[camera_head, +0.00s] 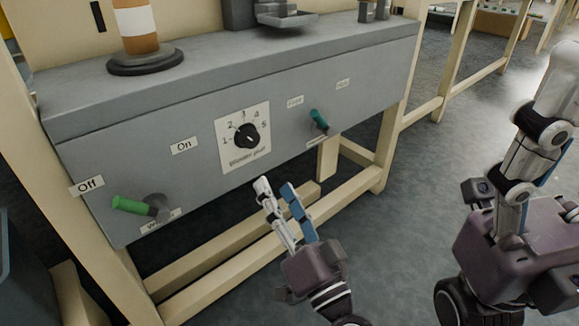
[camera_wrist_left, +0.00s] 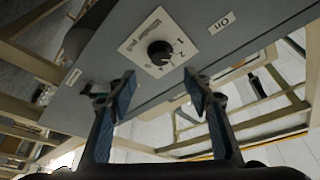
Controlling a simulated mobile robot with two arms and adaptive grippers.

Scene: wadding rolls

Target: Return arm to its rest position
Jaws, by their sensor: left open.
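My left gripper (camera_head: 276,187) is open and empty. It is in front of the grey machine panel, below the dial in the head view, with its fingers pointing up toward the panel. The black dial knob (camera_head: 246,136) sits on a white numbered plate. In the left wrist view, the open fingers (camera_wrist_left: 160,82) stand either side of a gap, with the knob (camera_wrist_left: 159,52) beyond them and apart from them. My right gripper does not show.
The grey machine (camera_head: 200,190) has a green lever (camera_head: 130,205) by the Off label (camera_head: 87,185) and a teal lever (camera_head: 318,120) at right. An orange and white beacon (camera_head: 137,27) stands on top. Wooden frame legs (camera_head: 235,250) are below.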

